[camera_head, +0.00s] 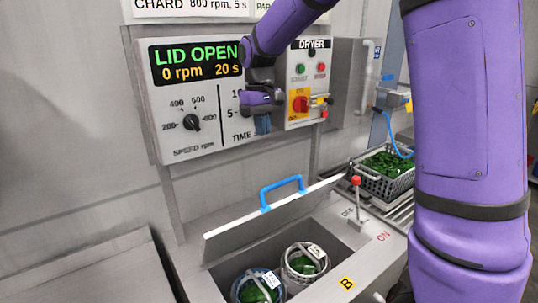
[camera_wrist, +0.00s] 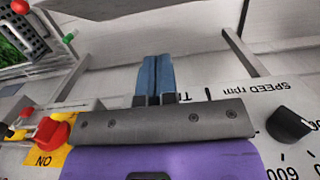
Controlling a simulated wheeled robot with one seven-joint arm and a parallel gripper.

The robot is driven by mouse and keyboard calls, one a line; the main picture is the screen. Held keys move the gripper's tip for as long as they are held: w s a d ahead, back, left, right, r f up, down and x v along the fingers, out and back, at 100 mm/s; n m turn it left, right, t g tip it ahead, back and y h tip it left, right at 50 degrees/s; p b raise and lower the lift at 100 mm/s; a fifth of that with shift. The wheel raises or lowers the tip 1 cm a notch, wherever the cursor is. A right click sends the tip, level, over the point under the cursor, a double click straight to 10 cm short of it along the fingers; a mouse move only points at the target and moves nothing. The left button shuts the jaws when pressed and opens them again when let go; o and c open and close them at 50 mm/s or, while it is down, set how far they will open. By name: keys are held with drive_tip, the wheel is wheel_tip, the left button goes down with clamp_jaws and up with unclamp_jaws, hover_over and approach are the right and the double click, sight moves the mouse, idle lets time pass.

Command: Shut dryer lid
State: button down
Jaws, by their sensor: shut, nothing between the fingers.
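The dryer lid (camera_head: 275,215) is a grey metal panel with a blue handle (camera_head: 283,190), standing raised and tilted at the back of the dryer's opening. The dryer (camera_head: 330,284) holds two round baskets, one with a blue rim (camera_head: 258,288) and one with a pale rim (camera_head: 305,263), both with greens inside. The display (camera_head: 195,62) reads "LID OPEN", 0 rpm, 20 s. My gripper (camera_head: 263,124) is shut and empty, in front of the control panel, above and apart from the lid handle. Its blue fingers (camera_wrist: 154,76) are together in the wrist view.
The control panel (camera_head: 160,110) has a speed knob (camera_head: 192,122), and a red rotary switch (camera_head: 300,104) sits beside my gripper. A red-knobbed lever (camera_head: 357,190) stands right of the lid. A crate of greens (camera_head: 365,184) is at the right. A bare metal surface (camera_head: 90,270) lies left.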

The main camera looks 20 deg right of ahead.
drive_tip(key=s+f, duration=0.4)
drive_tip(key=f, duration=0.8)
drive_tip(key=shift+d, duration=0.4)
drive_tip(key=shift+s, duration=0.1)
